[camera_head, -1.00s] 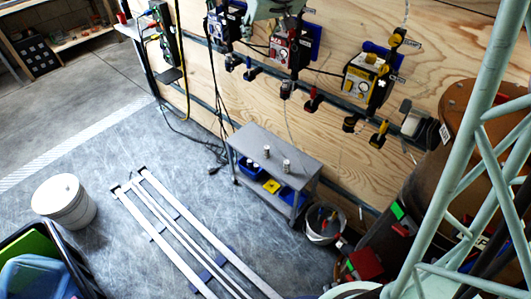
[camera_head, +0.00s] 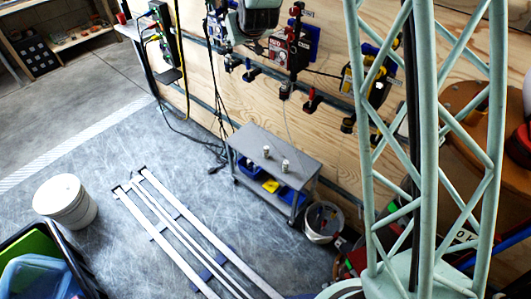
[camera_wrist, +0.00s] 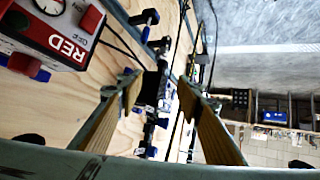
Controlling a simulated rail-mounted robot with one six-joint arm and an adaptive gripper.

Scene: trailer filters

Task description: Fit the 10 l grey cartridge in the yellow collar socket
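Two small pale cartridges stand upright on the grey cart (camera_head: 262,135): one cartridge (camera_head: 266,152) to the left and another (camera_head: 285,165) to the right. Their labels are too small to read, so I cannot tell which is the 10 l one. The yellow unit (camera_head: 346,82) on the plywood wall is mostly hidden behind my green lattice structure, and its collar socket cannot be made out. In the wrist view my gripper (camera_wrist: 158,78) has its two tan-padded fingers apart with nothing held between them. It is near the wall, beside the red unit (camera_wrist: 50,32) marked RED.
The red unit also shows in the head view (camera_head: 280,50). Clamps and cables hang along the wall rail below the units. Blue bins (camera_head: 290,195) sit on the cart's lower shelf. A bucket (camera_head: 322,222) stands right of the cart. White rails (camera_head: 170,225) lie on the floor.

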